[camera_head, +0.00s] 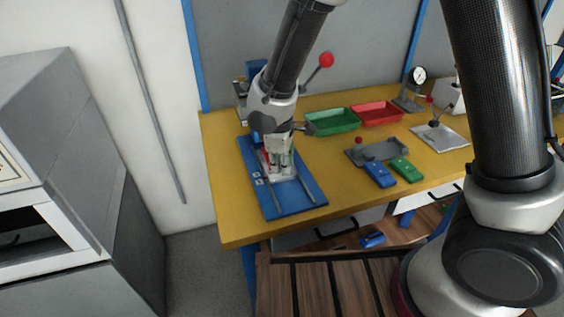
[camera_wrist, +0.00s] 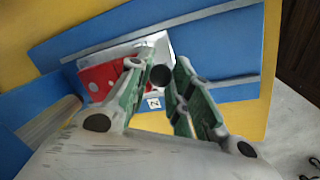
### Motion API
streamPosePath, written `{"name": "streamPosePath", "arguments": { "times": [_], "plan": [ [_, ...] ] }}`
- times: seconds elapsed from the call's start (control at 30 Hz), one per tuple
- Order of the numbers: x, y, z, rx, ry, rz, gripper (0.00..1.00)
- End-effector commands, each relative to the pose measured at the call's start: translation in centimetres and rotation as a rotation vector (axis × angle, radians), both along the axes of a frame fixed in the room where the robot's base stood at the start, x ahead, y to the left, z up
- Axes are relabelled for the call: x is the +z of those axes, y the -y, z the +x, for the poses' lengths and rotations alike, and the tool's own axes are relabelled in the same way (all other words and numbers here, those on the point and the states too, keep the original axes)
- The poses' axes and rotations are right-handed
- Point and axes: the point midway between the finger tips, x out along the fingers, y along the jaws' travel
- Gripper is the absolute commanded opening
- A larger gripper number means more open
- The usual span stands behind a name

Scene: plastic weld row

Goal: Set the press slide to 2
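The press slide is a blue base plate (camera_head: 291,201) with two pale rails, lying on the left of the yellow table. Its white and red carriage (camera_wrist: 100,77) sits across the rails, partly hidden by my gripper in the head view. A black knob (camera_wrist: 160,77) lies between my green-padded fingers in the wrist view. My gripper (camera_wrist: 163,62) points down over the carriage, its fingers apart by about the knob's width. Whether the pads touch the knob is unclear. A small white tag that seems to read 2 (camera_wrist: 153,103) shows just beside the knob.
Behind are a green tray (camera_head: 333,121) and a red tray (camera_head: 377,113). To the right lie a grey fixture (camera_head: 377,150), a blue block (camera_head: 380,174) and a green block (camera_head: 406,169). A red-balled lever (camera_head: 326,60) rises behind my wrist.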

Motion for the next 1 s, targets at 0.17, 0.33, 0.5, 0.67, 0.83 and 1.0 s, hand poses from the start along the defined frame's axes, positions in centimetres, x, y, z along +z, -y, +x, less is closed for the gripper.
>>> {"name": "streamPosePath", "arguments": {
  "times": [0.17, 0.33, 0.5, 0.67, 0.83, 1.0],
  "plan": [
    [0.0, 0.0, 0.0, 0.0, 0.0, 0.0, 0.0],
    [0.0, -0.4, 1.3, -0.001, 0.002, 0.001, 0.0],
    [0.1, -1.0, 3.4, -0.001, 0.001, 0.001, 0.0],
    [0.1, -1.1, 3.6, 0.002, 0.003, 0.003, 0.0],
    [0.2, -1.2, 3.7, 0.002, 0.006, 0.005, 0.28],
    [0.1, -1.1, 3.6, 0.002, 0.004, 0.004, 0.44]
  ]
}}
